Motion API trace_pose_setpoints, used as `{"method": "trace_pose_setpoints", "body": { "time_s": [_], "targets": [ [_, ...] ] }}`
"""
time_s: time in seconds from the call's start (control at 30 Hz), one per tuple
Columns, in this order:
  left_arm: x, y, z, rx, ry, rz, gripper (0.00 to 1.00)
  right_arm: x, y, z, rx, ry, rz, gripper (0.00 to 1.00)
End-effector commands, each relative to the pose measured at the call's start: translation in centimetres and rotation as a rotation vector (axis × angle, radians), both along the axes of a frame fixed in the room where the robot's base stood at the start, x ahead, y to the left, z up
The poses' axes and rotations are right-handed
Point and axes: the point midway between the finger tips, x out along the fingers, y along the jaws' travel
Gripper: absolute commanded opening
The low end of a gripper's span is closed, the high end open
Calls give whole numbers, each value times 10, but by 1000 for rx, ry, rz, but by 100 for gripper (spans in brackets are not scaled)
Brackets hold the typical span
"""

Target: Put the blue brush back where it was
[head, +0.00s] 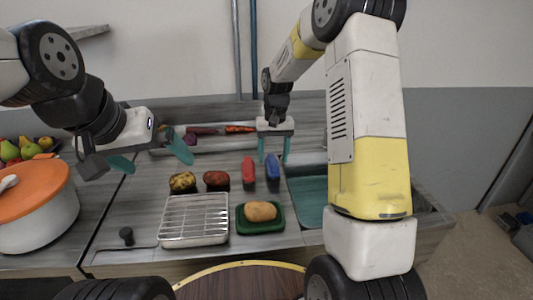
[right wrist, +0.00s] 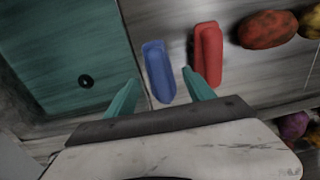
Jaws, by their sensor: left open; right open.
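The blue brush (head: 272,168) lies on the grey counter beside the red brush (head: 248,170), near the sink. My right gripper (head: 273,152) is just behind the blue brush, fingers pointing down, open and empty. In the right wrist view the blue brush (right wrist: 158,70) shows between and just beyond the open green fingertips (right wrist: 160,78). The red brush (right wrist: 208,53) lies close outside the finger on the right. I cannot tell whether the fingers touch either brush. My left gripper (head: 155,160) is open and empty above the counter's left part.
A teal sink (head: 310,205) lies right of the brushes. A wire rack (head: 195,228), a green tray (head: 240,226) with a potato-like item (head: 260,211), and two potato-like items (head: 183,181) sit in front. A white pot (head: 40,220) with orange lid stands left. Vegetables (head: 240,129) lie behind.

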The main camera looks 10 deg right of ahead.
Motion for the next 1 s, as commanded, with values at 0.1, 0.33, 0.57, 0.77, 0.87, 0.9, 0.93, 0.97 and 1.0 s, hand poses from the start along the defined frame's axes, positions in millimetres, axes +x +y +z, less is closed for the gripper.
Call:
{"method": "trace_pose_setpoints", "body": {
  "time_s": [0.1,0.33,0.57,0.77,0.87,0.9,0.93,0.97,1.0],
  "targets": [
    [0,0,0,0,0,0,100,1,0,28,1,-5,0,62],
    [0,0,0,0,0,0,100,1,-2,73,0,-4,0,62],
    [0,0,0,0,0,0,100,-1,-3,96,2,-6,1,62],
    [0,0,0,0,0,0,100,-33,-8,135,24,-80,7,62],
    [0,0,0,0,0,0,100,-66,-12,161,44,-145,16,62],
    [0,0,0,0,0,0,100,-79,-13,170,52,-171,18,62],
    [0,0,0,0,0,0,100,-90,-14,176,58,-192,21,62],
    [0,0,0,0,0,0,100,-101,-15,181,63,-212,24,62],
    [0,0,0,0,0,0,100,-115,-16,187,71,-239,27,62]
  ]
}}
